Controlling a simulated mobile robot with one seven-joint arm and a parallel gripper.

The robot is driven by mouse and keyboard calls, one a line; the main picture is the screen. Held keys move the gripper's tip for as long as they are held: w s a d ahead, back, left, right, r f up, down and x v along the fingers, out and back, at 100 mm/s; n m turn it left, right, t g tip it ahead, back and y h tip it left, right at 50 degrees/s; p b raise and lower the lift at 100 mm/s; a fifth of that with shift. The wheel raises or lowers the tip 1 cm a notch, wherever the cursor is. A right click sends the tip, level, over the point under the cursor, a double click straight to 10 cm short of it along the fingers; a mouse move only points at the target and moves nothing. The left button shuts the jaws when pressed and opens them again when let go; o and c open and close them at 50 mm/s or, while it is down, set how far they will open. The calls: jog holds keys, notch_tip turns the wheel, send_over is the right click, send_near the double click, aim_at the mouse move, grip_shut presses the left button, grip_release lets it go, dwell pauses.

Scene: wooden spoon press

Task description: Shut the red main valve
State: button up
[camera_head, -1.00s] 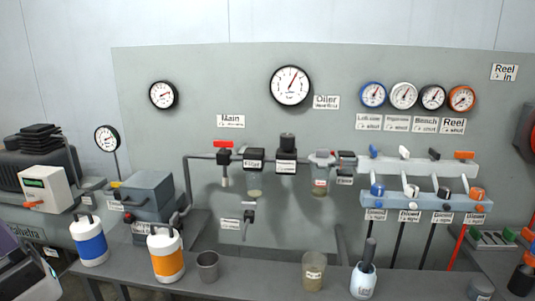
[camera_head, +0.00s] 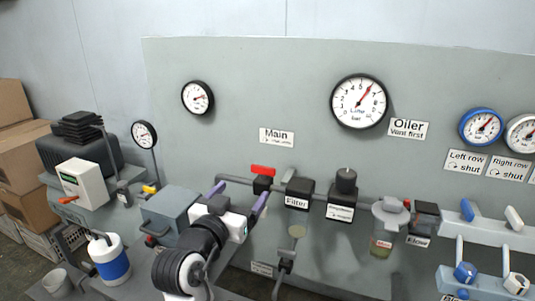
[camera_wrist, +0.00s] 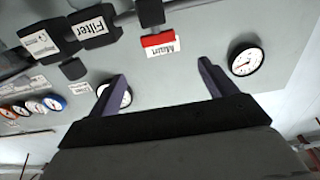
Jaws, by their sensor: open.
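The red main valve handle (camera_head: 262,170) lies crosswise on a black valve body (camera_head: 262,184) on the grey pipe, below the "Main" label (camera_head: 277,137). In the wrist view the red handle (camera_wrist: 158,41) shows above the gap between the fingers, with a white patch lettered "Main". My gripper (camera_head: 241,193) is open and empty, its purple fingers just below and in front of the valve. They show in the wrist view (camera_wrist: 163,73) on either side of the handle's line, apart from it. The distance between fingertips and handle is hard to judge.
The filter block (camera_head: 298,192) stands close to the valve's right, with more pipe fittings beyond. A grey box (camera_head: 172,208) and a blue-banded canister (camera_head: 110,260) stand at left. Gauges, including a large one (camera_head: 359,101), hang on the panel above.

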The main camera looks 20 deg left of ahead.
aim_at(262, 168)
jog(key=w+p, duration=0.1)
jog(key=w, duration=0.3)
jog(key=w+p, duration=0.1)
jog(key=w, duration=0.3)
jog(key=w+p, duration=0.1)
jog(key=w, duration=0.3)
jog(key=shift+w+d+r+p, duration=0.1)
jog(key=shift+w+d+p, duration=0.05)
jog(key=shift+d+p, duration=0.2)
jog(key=shift+w, duration=0.6)
jog(key=c, duration=1)
jog(key=shift+a, duration=0.1)
